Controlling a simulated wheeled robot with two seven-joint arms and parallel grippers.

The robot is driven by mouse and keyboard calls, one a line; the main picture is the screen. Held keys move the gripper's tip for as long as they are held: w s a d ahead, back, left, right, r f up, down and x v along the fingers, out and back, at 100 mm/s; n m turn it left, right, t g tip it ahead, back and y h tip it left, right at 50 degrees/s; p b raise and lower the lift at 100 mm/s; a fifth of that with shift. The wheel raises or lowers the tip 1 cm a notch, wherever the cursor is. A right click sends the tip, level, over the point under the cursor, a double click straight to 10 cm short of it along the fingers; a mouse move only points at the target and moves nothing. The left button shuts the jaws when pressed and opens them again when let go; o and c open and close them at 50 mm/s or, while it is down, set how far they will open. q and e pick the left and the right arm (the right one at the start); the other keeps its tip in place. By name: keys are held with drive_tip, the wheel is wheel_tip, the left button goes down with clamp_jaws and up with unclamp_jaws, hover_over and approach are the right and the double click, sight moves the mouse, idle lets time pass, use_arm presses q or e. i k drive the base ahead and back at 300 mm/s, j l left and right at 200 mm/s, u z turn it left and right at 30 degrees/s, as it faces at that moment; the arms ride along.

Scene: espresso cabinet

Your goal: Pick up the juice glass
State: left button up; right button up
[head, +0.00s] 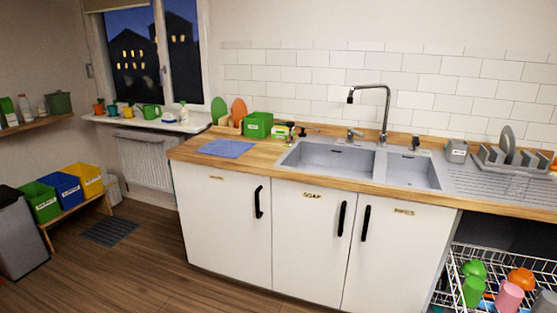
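I cannot pick out a juice glass for certain. A wire rack (453,262) under the counter at the lower right holds several cups and bowls. Among them are a green cup (472,291), a pink cup (508,297) and a greyish cup (545,303) cut off by the frame's edge. A green bowl-like piece (474,268) and an orange one (521,279) sit behind them. Whether any of these is the juice glass I cannot tell. Neither of my grippers is in view.
A wooden counter (260,155) holds a double sink (332,160), tap (386,100), plate rack (510,158), green box (258,124) and blue cloth (226,148). White cabinet doors (225,220) are shut. Coloured bins (60,186) stand left. The wooden floor (150,260) is mostly clear.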

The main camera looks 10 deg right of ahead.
sight(516, 190)
drive_tip(key=i+l+z, duration=0.15)
drive_tip(key=i+z, duration=0.8)
drive_tip(key=z, duration=0.2)
drive_tip(key=i+j+z, duration=0.15)
drive_tip(key=i+z, duration=0.25)
drive_tip(key=k, duration=0.1)
